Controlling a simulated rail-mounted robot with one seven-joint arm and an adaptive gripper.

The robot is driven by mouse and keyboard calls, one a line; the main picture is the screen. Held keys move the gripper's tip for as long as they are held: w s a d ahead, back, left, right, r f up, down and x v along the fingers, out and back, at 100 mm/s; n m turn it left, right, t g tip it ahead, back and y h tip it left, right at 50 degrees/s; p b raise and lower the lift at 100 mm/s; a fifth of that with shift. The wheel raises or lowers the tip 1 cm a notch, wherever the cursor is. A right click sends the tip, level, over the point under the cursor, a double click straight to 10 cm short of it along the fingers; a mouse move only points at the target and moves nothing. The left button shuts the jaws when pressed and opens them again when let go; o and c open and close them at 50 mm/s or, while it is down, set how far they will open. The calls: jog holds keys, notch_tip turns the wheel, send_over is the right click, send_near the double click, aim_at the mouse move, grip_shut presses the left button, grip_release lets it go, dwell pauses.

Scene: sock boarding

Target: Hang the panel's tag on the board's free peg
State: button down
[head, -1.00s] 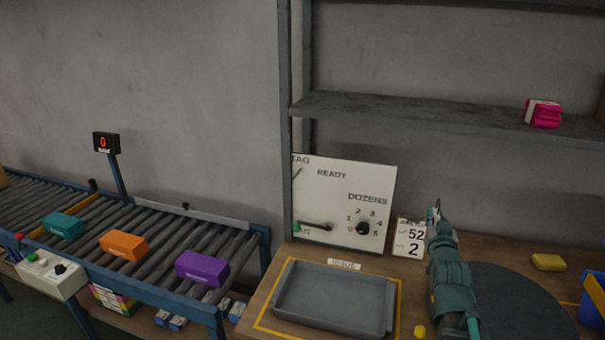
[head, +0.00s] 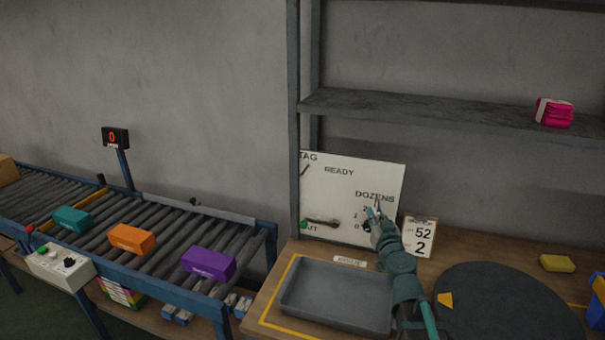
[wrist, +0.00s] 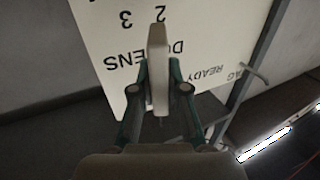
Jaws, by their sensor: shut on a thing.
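My gripper (head: 372,213) is in front of the right part of the white panel (head: 353,182), over its DOZENS dial, which it partly hides. In the wrist view my gripper (wrist: 158,85) is shut, with a pale narrow upright piece between its fingers. This seems to be the tag seen edge-on; its face and hole cannot be made out. A dark bare peg (head: 305,170) slants out under the word TAG at the panel's upper left. It also shows in the wrist view (wrist: 255,74), to the right of the gripper and apart from it.
A grey tray (head: 335,295) lies below the panel. A card (head: 421,237) reading 52 and 2 stands to the right of my gripper. A shelf post (head: 294,130) rises at the panel's left edge. A conveyor (head: 150,245) with coloured boxes is further left.

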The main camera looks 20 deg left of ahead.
jog(key=s+a+n+g+y, duration=0.3)
jog(key=a+y, duration=0.1)
jog(key=a, duration=0.5)
jog(key=s+a+n+g+y, duration=0.4)
jog(key=a, duration=0.4)
jog(key=s+a+r+n+g+y, duration=0.2)
jog(key=s+a+r+n+g, duration=0.3)
jog(key=s+g, duration=0.4)
jog(key=shift+a+r+n+g+y, duration=0.15)
jog(key=shift+a+n+g+y, duration=0.2)
jog(key=shift+n, duration=0.35)
jog(key=shift+s, duration=0.1)
jog(key=w+p, duration=0.4)
jog(key=w, duration=1.4)
jog(key=shift+a+f, duration=0.15)
jog(key=shift+f, duration=0.2)
jog(key=shift+f+b, duration=0.4)
jog(key=shift+f, duration=0.05)
